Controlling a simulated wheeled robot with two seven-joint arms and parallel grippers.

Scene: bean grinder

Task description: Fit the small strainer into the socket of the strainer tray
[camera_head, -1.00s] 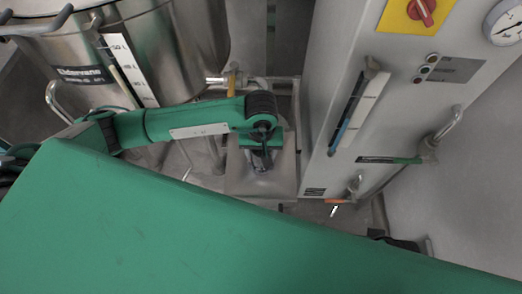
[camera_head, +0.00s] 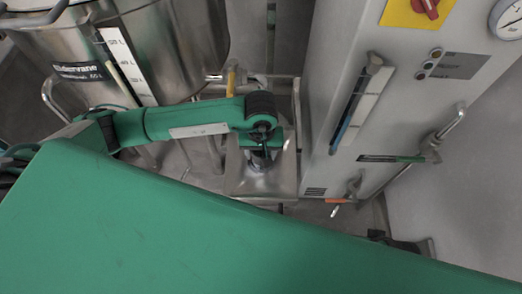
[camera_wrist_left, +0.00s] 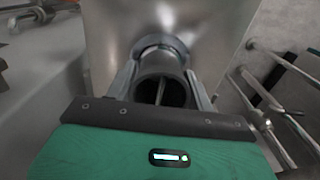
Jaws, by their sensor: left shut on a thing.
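My left gripper (camera_head: 262,157) points down over the square metal strainer tray (camera_head: 284,182), which stands between the steel tank and the grey cabinet. In the left wrist view, the gripper (camera_wrist_left: 163,88) has its two fingers on either side of a dark hollow cylinder, taken to be the small strainer (camera_wrist_left: 150,92), and is shut on it. A thin bar crosses its opening. Just beyond it, a round metal ring, apparently the tray's socket (camera_wrist_left: 160,41), shows on the tray (camera_wrist_left: 110,30). Strainer and ring overlap in this view; I cannot tell whether they touch. My right gripper is not in view.
The steel tank (camera_head: 185,40) stands to the left of the tray. The tall grey cabinet (camera_head: 330,110) with handles and a red switch stands close on its right. Pipes and a yellow-handled valve (camera_head: 231,80) lie behind. My green body covers the lower part of the head view.

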